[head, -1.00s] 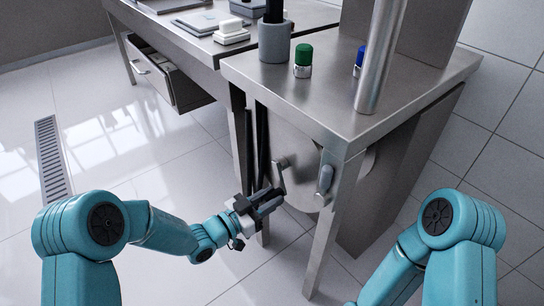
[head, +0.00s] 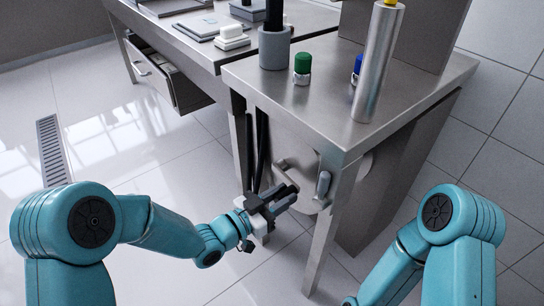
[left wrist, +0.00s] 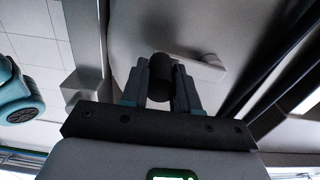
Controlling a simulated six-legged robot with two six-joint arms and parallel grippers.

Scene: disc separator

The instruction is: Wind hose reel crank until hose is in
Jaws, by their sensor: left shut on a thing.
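The hose reel (head: 300,153) is a pale grey disc under the steel table, partly hidden by the table's front leg. Its crank arm (head: 287,174) is a short grey bar on the disc's face; it also shows in the left wrist view (left wrist: 205,67). My left gripper (head: 283,199) is shut on the black crank handle (left wrist: 160,76), which sits between its fingers. A black hose (head: 262,150) hangs beside the reel, to its left. Its lower end is hard to make out. My right gripper is out of view; only my right arm shows.
The steel table (head: 330,105) carries a green-capped bottle (head: 302,70), a grey cup (head: 274,50) and a tall metal cylinder (head: 378,65). A grey lever (head: 323,186) is near the front leg (head: 323,240). The floor at left is clear, with a drain grate (head: 52,160).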

